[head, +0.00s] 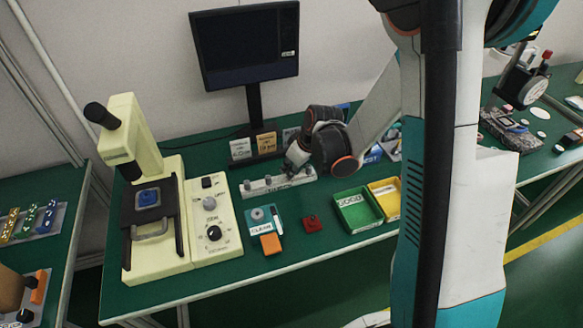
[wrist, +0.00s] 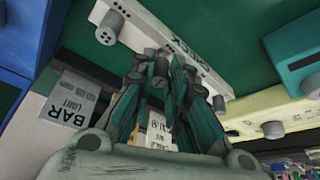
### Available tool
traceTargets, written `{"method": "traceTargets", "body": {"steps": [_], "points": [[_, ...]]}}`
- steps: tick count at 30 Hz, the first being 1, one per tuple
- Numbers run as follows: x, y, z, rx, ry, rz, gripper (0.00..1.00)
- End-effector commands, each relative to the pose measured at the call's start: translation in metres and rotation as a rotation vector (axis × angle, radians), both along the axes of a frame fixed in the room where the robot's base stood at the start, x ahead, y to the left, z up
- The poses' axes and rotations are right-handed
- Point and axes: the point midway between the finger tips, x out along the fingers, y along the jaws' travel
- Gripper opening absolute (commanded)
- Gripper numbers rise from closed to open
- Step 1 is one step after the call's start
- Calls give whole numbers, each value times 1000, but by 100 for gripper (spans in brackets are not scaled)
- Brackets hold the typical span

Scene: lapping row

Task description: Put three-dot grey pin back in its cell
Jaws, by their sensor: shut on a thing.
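The white rack (head: 250,190) with grey pins lies on the green table in the head view, under my gripper (head: 296,165). The rack also crosses the wrist view (wrist: 150,25), with lettering along its side. A grey pin with dark dots on its end (wrist: 108,30) stands near the rack's end. My gripper (wrist: 162,72) is shut on a grey pin (wrist: 160,65) at the rack. The fingers hide most of the held pin, and I cannot read its dots. I cannot tell whether it is in a cell or just above one.
A cream microscope (head: 145,200) stands left. Green (head: 345,203) and yellow (head: 386,184) bins stand right. Cards and a monitor (head: 245,45) stand behind.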

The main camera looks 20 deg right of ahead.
Motion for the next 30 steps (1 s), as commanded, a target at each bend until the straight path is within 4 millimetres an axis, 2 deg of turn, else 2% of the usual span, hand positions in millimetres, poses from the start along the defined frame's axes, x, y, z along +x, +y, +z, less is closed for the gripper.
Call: {"method": "traceTargets", "body": {"steps": [17, 18, 20, 30], "points": [[0, 0, -14, 0, 0, 0, 1], [0, 0, -13, 0, 0, 0, 24], [0, 0, -13, 0, 0, 0, 38], [0, 0, -12, 0, 0, 0, 38]]}}
